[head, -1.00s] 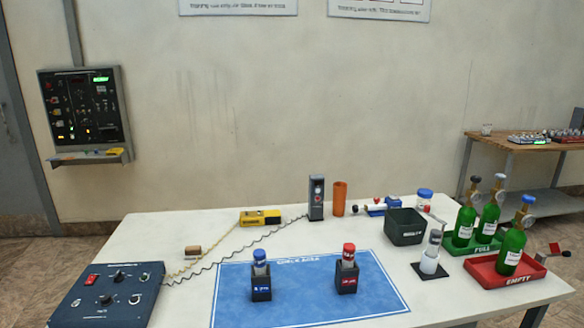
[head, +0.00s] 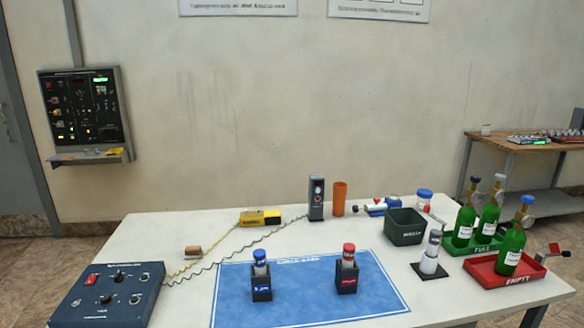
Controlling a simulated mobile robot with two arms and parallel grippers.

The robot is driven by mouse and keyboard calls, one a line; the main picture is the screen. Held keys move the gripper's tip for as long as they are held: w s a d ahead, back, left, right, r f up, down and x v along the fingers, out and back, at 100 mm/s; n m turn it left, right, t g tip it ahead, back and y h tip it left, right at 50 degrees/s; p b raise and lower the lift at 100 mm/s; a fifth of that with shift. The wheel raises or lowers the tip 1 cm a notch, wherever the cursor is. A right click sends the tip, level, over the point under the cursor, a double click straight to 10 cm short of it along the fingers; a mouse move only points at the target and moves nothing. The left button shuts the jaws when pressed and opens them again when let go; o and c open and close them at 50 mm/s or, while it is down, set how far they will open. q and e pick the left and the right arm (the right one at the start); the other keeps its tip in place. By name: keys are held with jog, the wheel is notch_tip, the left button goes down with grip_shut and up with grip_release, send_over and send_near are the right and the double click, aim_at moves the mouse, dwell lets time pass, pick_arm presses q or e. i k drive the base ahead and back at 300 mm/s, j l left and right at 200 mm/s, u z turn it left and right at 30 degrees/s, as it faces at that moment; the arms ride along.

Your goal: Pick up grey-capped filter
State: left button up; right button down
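The grey-capped filter (head: 430,256) is a white cylinder with a grey top. It stands upright on a small black square base (head: 441,270) on the table, right of the blue mat and in front of the dark waste bin. A blue-capped filter (head: 260,263) and a red-capped filter (head: 348,256) stand upright in dark holders on the blue mat (head: 310,310). Neither of my grippers shows in the head view.
The dark waste bin (head: 405,228) stands behind the grey-capped filter. Green bottles (head: 511,246) stand in a red tray (head: 480,272) and a green tray (head: 462,248) at right. A control box (head: 108,292) sits front left. The mat's front is clear.

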aim_at(434, 239)
jog(key=i+l, duration=0.4)
jog(key=l, duration=0.25)
jog(key=i+l+u, duration=0.1)
jog(key=i+l, duration=0.1)
jog(key=l, duration=0.1)
